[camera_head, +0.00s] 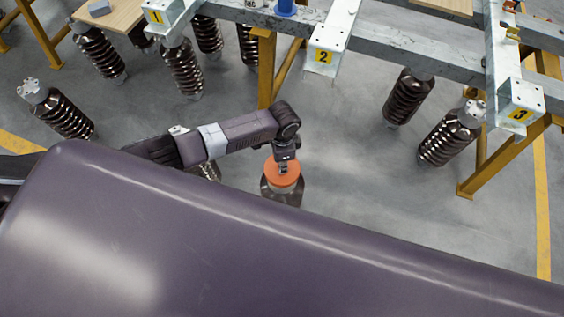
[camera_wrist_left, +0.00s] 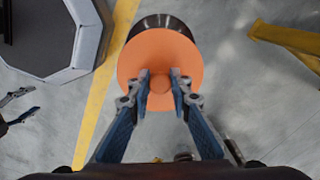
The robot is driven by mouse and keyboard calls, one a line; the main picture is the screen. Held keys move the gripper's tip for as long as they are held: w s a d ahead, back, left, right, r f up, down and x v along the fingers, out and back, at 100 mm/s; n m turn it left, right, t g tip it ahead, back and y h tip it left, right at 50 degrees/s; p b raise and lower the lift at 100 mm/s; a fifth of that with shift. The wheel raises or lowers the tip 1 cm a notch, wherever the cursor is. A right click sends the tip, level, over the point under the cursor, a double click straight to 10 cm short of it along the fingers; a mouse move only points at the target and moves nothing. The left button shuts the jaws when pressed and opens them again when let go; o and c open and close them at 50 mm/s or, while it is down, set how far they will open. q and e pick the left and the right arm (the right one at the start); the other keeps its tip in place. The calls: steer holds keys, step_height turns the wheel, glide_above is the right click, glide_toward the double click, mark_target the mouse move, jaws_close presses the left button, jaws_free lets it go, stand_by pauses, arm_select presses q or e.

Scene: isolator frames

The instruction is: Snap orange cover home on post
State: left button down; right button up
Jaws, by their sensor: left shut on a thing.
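The orange cover (camera_head: 272,176) is a round disc with a small central knob, and it also shows in the left wrist view (camera_wrist_left: 160,48). My left gripper (camera_head: 284,166) comes down on it from above. In the left wrist view its fingers (camera_wrist_left: 160,78) are shut on the knob. A dark, shiny post (camera_head: 283,193) stands directly under the cover, and its side shows behind the disc in the wrist view (camera_wrist_left: 158,21). I cannot tell whether the cover is seated or just above the post. My right gripper (camera_wrist_left: 24,104) shows at the wrist view's left edge, fingers apart and empty.
A grey steel frame with numbered plates 1 (camera_head: 157,16), 2 (camera_head: 324,56) and 3 (camera_head: 520,114) crosses the back on yellow legs (camera_head: 266,70). Several ribbed brown insulators (camera_head: 447,136) stand around it. The floor right of the post is clear.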

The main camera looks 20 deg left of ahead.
arm_select(q)
steer(key=shift+f+b, duration=1.4)
steer(key=shift+f, duration=0.5)
steer(key=c, duration=1.7)
jaws_free()
steer(key=shift+r, duration=0.15)
step_height(320, 180, up, 12)
steer(key=shift+f, duration=0.1)
steer(key=shift+d, duration=0.1)
